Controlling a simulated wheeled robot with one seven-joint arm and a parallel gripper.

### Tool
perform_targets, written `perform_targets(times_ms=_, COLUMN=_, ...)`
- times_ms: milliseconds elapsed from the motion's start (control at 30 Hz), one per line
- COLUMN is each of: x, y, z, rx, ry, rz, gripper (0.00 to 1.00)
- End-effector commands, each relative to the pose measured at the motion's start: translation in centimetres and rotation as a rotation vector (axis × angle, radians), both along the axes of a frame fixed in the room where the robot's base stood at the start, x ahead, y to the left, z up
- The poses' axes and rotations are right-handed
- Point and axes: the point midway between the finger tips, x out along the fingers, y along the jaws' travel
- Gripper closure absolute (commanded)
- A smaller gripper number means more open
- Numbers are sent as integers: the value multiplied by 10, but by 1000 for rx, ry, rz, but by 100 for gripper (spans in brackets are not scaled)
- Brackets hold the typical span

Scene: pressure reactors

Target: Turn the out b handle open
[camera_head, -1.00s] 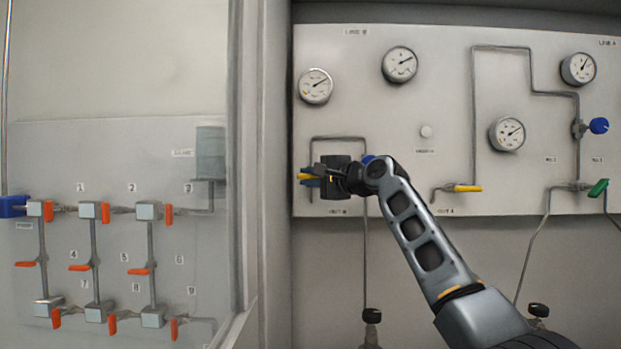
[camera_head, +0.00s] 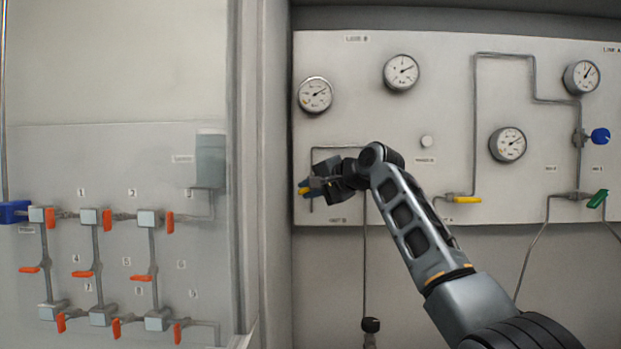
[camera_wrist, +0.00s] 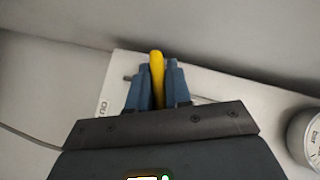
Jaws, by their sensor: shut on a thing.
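The yellow out b handle (camera_head: 303,191) is at the lower left of the white panel, above the OUT B label (camera_head: 338,221). My gripper (camera_head: 309,188) is on it and hides most of it and its valve body in the head view. In the wrist view the yellow handle (camera_wrist: 157,72) stands between the two blue fingers of my gripper (camera_wrist: 158,86), which are shut on it. Its tip sticks out a little past the fingertips. In the head view the handle points left and slightly down.
The yellow out a handle (camera_head: 467,199) lies level to the right of my arm. A green handle (camera_head: 597,199) and a blue knob (camera_head: 600,135) are farther right. Several gauges (camera_head: 401,73) sit above. A wall post (camera_head: 262,150) stands close on the left.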

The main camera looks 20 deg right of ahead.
Motion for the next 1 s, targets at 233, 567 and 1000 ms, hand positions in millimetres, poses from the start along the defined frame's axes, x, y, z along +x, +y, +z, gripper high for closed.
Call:
perform_targets(times_ms=233, x=0, y=0, z=1, rx=-223, ry=74, rz=0, gripper=100)
perform_targets(times_ms=567, x=0, y=1, z=0, rx=-523, ry=172, rz=1, gripper=100)
perform_targets(times_ms=1000, x=0, y=0, z=-1, rx=-893, ry=292, rz=1, gripper=100)
